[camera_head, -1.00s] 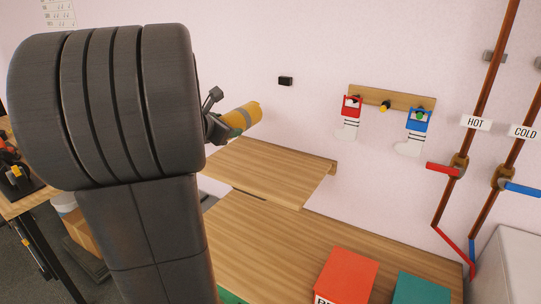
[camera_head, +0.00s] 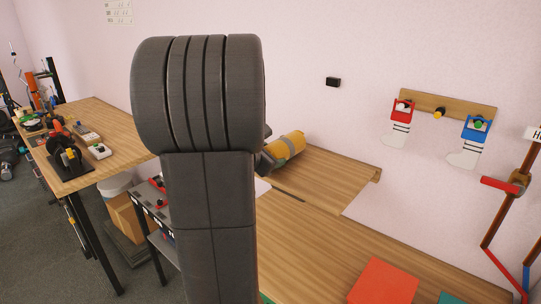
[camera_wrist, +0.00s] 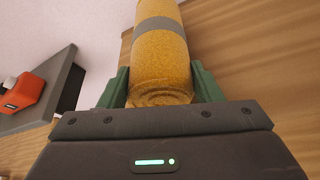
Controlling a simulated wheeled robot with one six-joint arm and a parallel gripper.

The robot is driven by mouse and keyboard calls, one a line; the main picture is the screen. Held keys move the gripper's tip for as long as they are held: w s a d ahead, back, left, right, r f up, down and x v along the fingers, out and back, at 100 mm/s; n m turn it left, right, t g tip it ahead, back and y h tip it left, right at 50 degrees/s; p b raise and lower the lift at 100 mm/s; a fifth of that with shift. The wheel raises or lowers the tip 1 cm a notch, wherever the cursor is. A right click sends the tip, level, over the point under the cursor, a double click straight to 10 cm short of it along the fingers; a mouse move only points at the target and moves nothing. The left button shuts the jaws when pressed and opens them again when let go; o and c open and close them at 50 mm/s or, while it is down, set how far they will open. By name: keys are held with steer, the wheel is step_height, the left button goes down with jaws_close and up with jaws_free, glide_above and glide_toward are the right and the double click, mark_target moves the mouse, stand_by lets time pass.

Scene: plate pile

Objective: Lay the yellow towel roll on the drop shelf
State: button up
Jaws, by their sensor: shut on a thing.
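The yellow towel roll (camera_head: 286,148), with a grey band, is in my gripper (camera_head: 268,160). In the wrist view the roll (camera_wrist: 160,55) sits between the two green fingers of my gripper (camera_wrist: 160,85), its near end close to the palm and its far end past the top edge. The drop shelf (camera_head: 325,172) is the raised wooden board against the wall. The roll shows over the shelf's back left part; I cannot tell whether it touches the board. My arm hides the shelf's left side.
A larger wooden bench top (camera_head: 310,240) lies below and in front of the shelf. A red block (camera_head: 384,281) and a teal block (camera_head: 458,298) stand at its right. A rack with red and blue tags (camera_head: 441,107) hangs on the wall. A tool table (camera_head: 110,125) stands left.

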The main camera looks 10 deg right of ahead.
steer(key=shift+f, duration=0.2)
steer(key=o, duration=1.2)
steer(key=shift+c, duration=0.2)
steer(key=shift+r, duration=0.15)
steer(key=shift+s+a+r, duration=0.1)
steer(key=shift+a+r, duration=0.05)
steer(key=v, duration=1.1)
steer(key=shift+s+a, duration=0.2)
steer(key=shift+s, duration=0.1)
